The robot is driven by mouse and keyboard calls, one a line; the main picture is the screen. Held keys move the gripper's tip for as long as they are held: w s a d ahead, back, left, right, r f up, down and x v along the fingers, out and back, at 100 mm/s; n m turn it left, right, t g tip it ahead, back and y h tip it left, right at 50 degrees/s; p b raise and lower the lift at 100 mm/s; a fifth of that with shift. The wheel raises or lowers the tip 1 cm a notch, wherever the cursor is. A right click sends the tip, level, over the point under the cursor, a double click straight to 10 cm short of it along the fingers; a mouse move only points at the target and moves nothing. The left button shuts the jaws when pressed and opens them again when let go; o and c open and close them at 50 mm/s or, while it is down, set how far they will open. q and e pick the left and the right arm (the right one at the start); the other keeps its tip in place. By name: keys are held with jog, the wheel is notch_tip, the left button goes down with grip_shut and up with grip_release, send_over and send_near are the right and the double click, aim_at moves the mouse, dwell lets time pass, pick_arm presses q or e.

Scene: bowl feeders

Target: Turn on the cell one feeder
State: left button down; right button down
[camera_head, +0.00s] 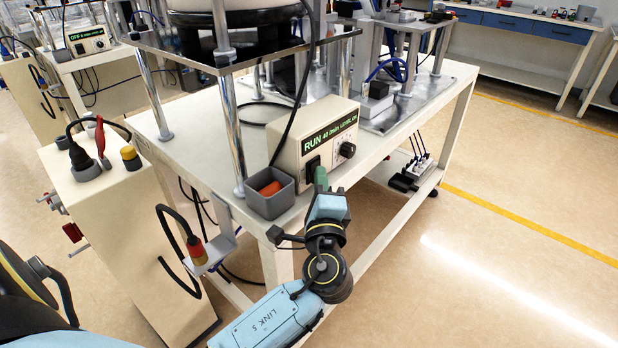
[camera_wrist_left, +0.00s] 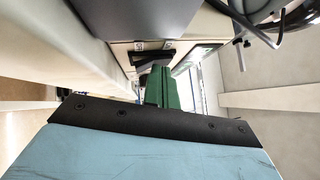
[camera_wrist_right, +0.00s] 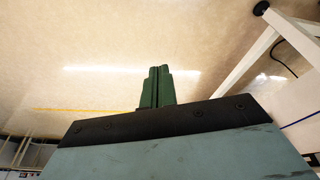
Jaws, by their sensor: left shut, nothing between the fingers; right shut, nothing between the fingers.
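A cream feeder controller (camera_head: 325,135) stands at the table's front corner. Its green display (camera_head: 329,136) reads RUN, with smaller text that seems to say 40 /min. A black rocker switch (camera_head: 312,168) and a round knob (camera_head: 347,150) are on its front. My left gripper (camera_head: 321,178) is shut and empty, its green tips close in front of the switch; I cannot tell if they touch. In the left wrist view the tips (camera_wrist_left: 162,88) are just below the dark switch (camera_wrist_left: 152,56). My right gripper (camera_wrist_right: 156,86) is shut and empty above bare floor.
A grey bin (camera_head: 270,193) with a red item is left of the controller. Another controller (camera_head: 87,40) reading OFF is at the back left. A cream cabinet (camera_head: 135,230) with plugs stands left of the table. Metal posts and cables surround the feeder. Floor at right is clear.

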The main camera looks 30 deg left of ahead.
jog(key=shift+s+r, duration=0.15)
jog(key=shift+s, duration=0.05)
